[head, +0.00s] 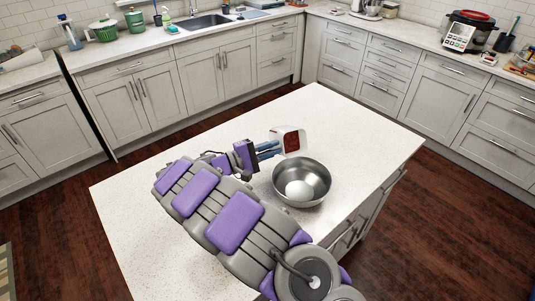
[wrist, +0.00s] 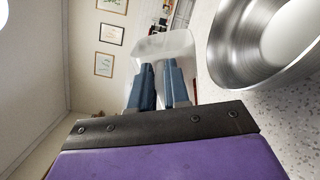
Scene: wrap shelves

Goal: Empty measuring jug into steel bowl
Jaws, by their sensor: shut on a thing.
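The measuring jug (head: 289,141) is whitish, with a red-brown patch showing on it. It is tipped over and held just above the far-left rim of the steel bowl (head: 322,184). My gripper (head: 275,150) is shut on the jug from the left. In the wrist view, the blue fingers (wrist: 160,78) reach the translucent jug (wrist: 165,44), and the bowl (wrist: 232,62) is close on the right. A white round patch (head: 299,189) lies in the bottom of the bowl; I cannot tell whether it is liquid or solid. The jug's inside is not clearly visible.
The bowl stands on a white speckled island (head: 352,122) that is otherwise clear. Wall counters behind carry a green pot (head: 104,29), a sink (head: 205,22) and a multicooker (head: 468,32). Dark wooden floor (head: 440,215) lies around the island.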

